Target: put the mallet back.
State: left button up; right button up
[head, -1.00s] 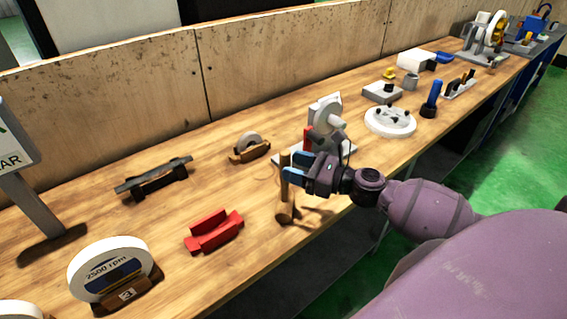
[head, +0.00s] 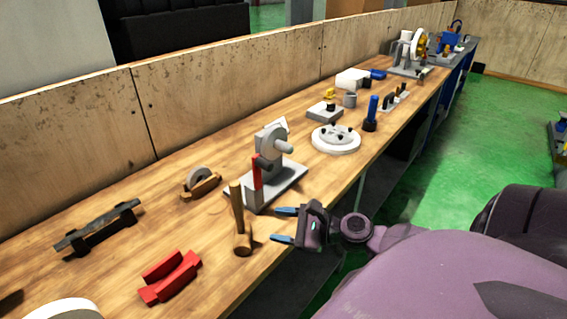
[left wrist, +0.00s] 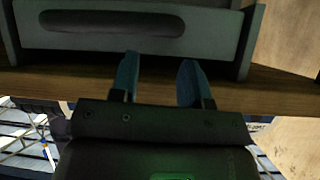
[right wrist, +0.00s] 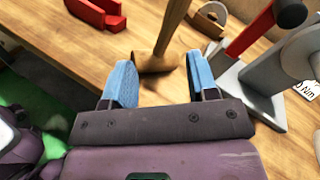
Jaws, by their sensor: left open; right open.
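The mallet (head: 241,222) stands upright on the bench, with its wooden head (head: 243,244) down on the top and its handle pointing up. My right gripper (head: 279,226) is open and empty, just right of the mallet and apart from it, near the bench's front edge. In the right wrist view the mallet (right wrist: 172,35) rises beyond and between the two open blue fingertips (right wrist: 160,75). My left gripper (left wrist: 158,75) is open and empty in the left wrist view, in front of a dark grey panel with a long slot. The left gripper is not in the head view.
A grey fixture with a red handle (head: 256,182) stands close behind the mallet. A red block (head: 170,277) lies to its left, and a wooden cradle with a grey disc (head: 200,183) behind. A white round plate (head: 336,139) lies farther right. Bare bench top (head: 150,215) shows left of the mallet.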

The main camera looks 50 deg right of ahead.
jog(key=s+a+f+n+h, duration=0.1)
jog(key=f+n, duration=0.2)
jog(key=s+a+f+n+g+h, duration=0.1)
jog(key=f+n, duration=0.2)
jog(key=n, duration=0.1)
jog(key=s+a+f+n+h, duration=0.1)
jog(key=s+f+n, duration=0.1)
jog(key=f+n, duration=0.2)
jog(key=shift+a+f+g, duration=0.1)
jog(key=shift+a+g, duration=0.2)
jog(key=s+a+f+n+h, duration=0.2)
jog(key=f+n, duration=0.1)
jog(key=n, duration=0.4)
jog(key=s+a+f+n+g+h, duration=0.1)
jog(key=s+a+f+n+h, duration=0.1)
jog(key=n, duration=0.5)
notch_tip(320, 180, down, 2)
jog(key=shift+s+a+f+n+h, duration=0.25)
jog(key=shift+s+a+n+h, duration=0.1)
jog(key=shift+h, duration=0.25)
